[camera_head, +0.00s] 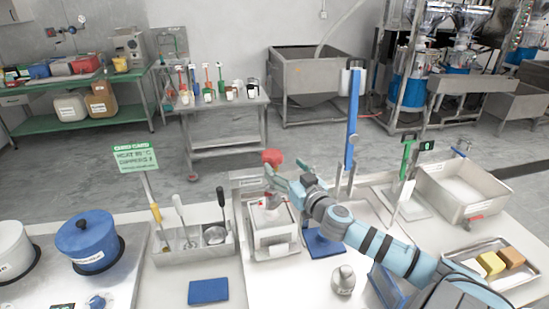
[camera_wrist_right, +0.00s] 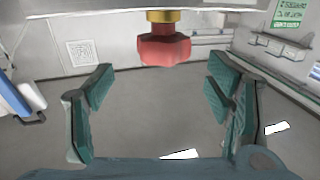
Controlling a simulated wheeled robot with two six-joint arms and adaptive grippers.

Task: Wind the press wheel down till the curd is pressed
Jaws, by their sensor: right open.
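The press, a steel box-shaped unit (camera_head: 272,240), stands on the white worktop in the head view. A red wheel or knob (camera_head: 272,157) shows above it. In the right wrist view a red knob (camera_wrist_right: 164,50) sits on a brass collar under a pale bar. My right gripper (camera_head: 284,170) is by the red wheel, its arm reaching in from the lower right. In the wrist view its green-padded fingers (camera_wrist_right: 160,105) are wide apart with nothing between the pads; the knob is above and apart from them. The curd is not clearly visible. My left gripper is not in view.
A steel tool caddy (camera_head: 195,245) stands left of the press, with a blue pot (camera_head: 88,240) further left. A tall blue stand (camera_head: 352,120) rises to the right. A small metal weight (camera_head: 343,280) and blue pad (camera_head: 208,291) lie in front. A steel basin (camera_head: 462,190) is at right.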

